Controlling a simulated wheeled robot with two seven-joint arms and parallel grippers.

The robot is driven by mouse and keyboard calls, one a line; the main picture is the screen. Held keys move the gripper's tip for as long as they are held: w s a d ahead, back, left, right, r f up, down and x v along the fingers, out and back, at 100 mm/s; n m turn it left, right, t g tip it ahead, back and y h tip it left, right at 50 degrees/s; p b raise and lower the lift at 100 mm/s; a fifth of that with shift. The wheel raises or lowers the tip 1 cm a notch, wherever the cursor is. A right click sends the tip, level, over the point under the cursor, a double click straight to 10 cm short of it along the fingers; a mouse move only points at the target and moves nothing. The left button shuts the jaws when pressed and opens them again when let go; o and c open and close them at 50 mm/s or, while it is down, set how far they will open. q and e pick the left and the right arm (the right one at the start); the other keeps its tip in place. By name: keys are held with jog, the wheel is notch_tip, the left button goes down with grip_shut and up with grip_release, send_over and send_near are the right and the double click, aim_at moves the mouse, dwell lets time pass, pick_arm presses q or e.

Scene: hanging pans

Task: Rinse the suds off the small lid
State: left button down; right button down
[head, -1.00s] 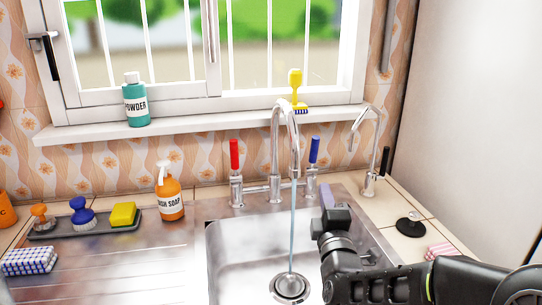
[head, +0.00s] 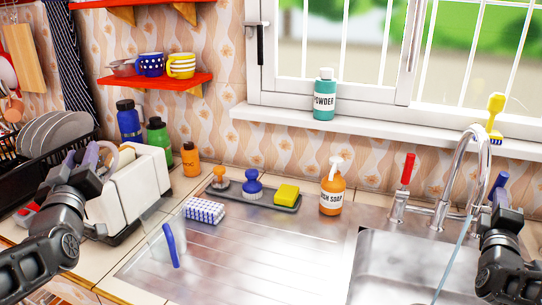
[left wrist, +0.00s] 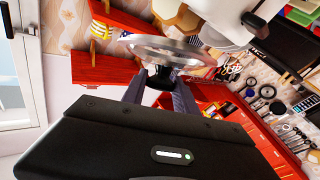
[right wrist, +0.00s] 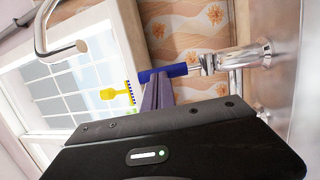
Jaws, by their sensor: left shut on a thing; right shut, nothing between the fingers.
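My left gripper (head: 88,158) is shut on the black knob (left wrist: 160,78) of a small lid (left wrist: 165,50) with a pale metal rim. In the head view the lid (head: 122,158) is partly hidden, in front of the white upright holder. Suds on it cannot be made out. My right gripper (head: 500,200) is shut and empty, close to the blue tap handle (right wrist: 165,73); whether they touch is unclear. The tap (head: 470,150) runs a thin stream of water (head: 455,255) into the sink (head: 395,265).
A clear piece with a blue handle (head: 170,245) is on the drainboard (head: 240,260). Behind are a cloth (head: 204,210), a brush tray (head: 275,206) and a soap bottle (head: 332,190).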

pick_arm(q)
jog(key=shift+r, duration=0.1)
pick_arm(e)
jog(key=shift+w+d, duration=0.2)
jog(key=shift+w, duration=0.1)
pick_arm(q)
notch_tip(320, 180, up, 3)
jog(key=p, duration=0.2)
jog(key=shift+p, duration=0.35)
pick_arm(e)
jog(key=shift+w+r+g, duration=0.3)
jog(key=shift+r+g, duration=0.1)
jog(key=shift+r, duration=0.3)
pick_arm(q)
jog(key=shift+f, duration=0.35)
jog(key=shift+f+b, duration=0.15)
jog(key=shift+b, duration=0.25)
pick_arm(e)
jog(key=shift+w+d+f+y, duration=0.1)
jog(key=shift+w+d+y, duration=0.1)
jog(key=shift+w+y, duration=0.15)
pick_arm(q)
jog(key=shift+s, duration=0.1)
pick_arm(e)
jog(key=shift+f, duration=0.1)
